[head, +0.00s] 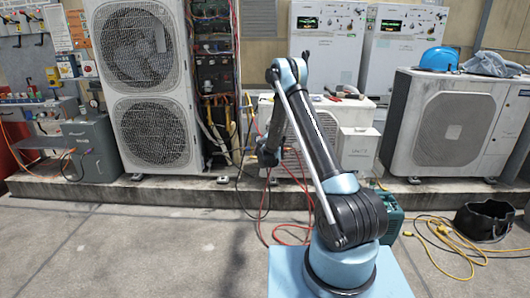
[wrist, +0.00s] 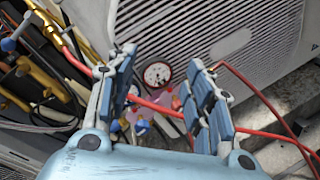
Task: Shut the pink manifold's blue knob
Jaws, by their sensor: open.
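In the wrist view my gripper (wrist: 160,62) is open, with one blue-padded finger on each side. Between the fingers, beyond them, is a pink manifold (wrist: 152,137), partly hidden by a red hose and fittings. A round white-faced gauge (wrist: 157,73) with a red rim sits above it. A small blue knob (wrist: 141,126) shows low in the gap between the fingers. Nothing is held. I cannot tell how far the knob is turned. In the head view my arm blocks the manifold and the gripper.
Red hoses cross in front of a condenser grille (wrist: 240,30). Yellow and black cables hang at the left of the wrist view. In the head view, a tall double-fan condenser (head: 140,85) stands left and another unit (head: 450,125) right. A yellow cord (head: 440,240) lies on the floor.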

